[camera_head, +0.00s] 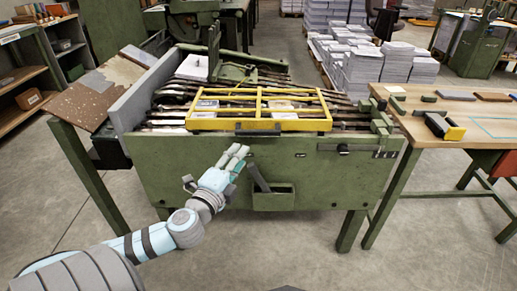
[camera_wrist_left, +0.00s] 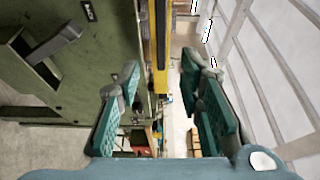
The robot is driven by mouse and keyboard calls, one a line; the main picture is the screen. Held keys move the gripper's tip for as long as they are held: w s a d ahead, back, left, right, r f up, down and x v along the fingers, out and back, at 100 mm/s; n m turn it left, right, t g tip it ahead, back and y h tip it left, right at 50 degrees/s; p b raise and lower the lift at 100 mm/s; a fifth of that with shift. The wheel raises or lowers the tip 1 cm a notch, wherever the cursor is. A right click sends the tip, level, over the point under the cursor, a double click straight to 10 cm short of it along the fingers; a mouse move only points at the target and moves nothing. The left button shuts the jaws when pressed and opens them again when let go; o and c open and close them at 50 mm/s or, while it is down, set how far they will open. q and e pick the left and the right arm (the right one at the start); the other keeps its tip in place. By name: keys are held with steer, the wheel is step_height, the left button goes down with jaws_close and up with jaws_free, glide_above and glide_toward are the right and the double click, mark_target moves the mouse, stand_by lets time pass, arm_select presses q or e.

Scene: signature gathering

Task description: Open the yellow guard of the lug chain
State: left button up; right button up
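The yellow guard (camera_head: 292,125) is a barred frame lying flat, apparently lowered, over the lug chain (camera_head: 172,101) on the green machine (camera_head: 170,172). A dark handle (camera_head: 258,130) sits on its front bar. My left gripper (camera_head: 238,152) is in front of the machine, just below and left of the handle. In the left wrist view its fingers (camera_wrist_left: 160,68) are apart with nothing held. The yellow guard edge (camera_wrist_left: 161,48) shows beyond and between the fingertips. I cannot tell whether a fingertip touches the guard. My right gripper does not show.
A green lever and box (camera_head: 273,197) project from the machine front, right of my left gripper. A wooden table (camera_head: 475,125) with a yellow-black tool (camera_head: 444,126) stands close on the right. A sloping board (camera_head: 85,104) stands left. Floor in front is clear.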

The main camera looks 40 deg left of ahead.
mark_target(256, 134)
arm_select(q)
steer(key=b+x, duration=0.2)
steer(key=x, duration=1)
steer(key=shift+w+a+b, duration=0.1)
steer(key=shift+w+b, duration=0.05)
steer(key=shift+b, duration=0.15)
steer(key=shift+w+a+r, duration=0.1)
steer(key=shift+w+a, duration=0.05)
steer(key=shift+w, duration=0.3)
jaws_close()
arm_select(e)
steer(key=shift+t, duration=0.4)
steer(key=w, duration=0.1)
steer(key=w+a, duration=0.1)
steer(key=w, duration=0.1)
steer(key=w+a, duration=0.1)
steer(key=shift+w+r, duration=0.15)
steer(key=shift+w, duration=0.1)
